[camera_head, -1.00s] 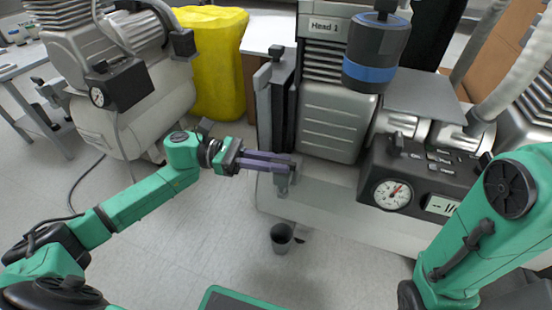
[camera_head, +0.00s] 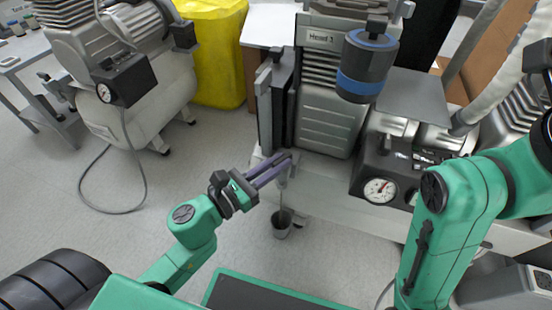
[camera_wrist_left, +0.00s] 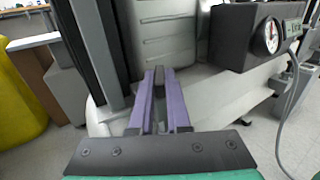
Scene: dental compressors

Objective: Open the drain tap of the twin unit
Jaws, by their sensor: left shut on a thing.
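The twin unit (camera_head: 325,120), labelled "Head 1", stands at the centre right in the head view, with its pale tank (camera_head: 335,197) low down. Its drain tap (camera_head: 283,182) hangs at the tank's lower left end, partly hidden by my fingers. My left gripper (camera_head: 284,163) is shut on the tap with its purple fingers. In the left wrist view the fingers (camera_wrist_left: 160,100) reach toward the tank and the held part is hidden between them. A grey cup (camera_head: 281,224) stands on the floor below the tap, with a thin dark line between them. My right gripper is out of view.
A gauge box (camera_head: 385,180) sits on the right of the unit. Another compressor (camera_head: 135,85) stands at the left, its grey hose (camera_head: 105,211) on the floor. A yellow bin (camera_head: 215,55) stands behind. Open floor lies left of the cup.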

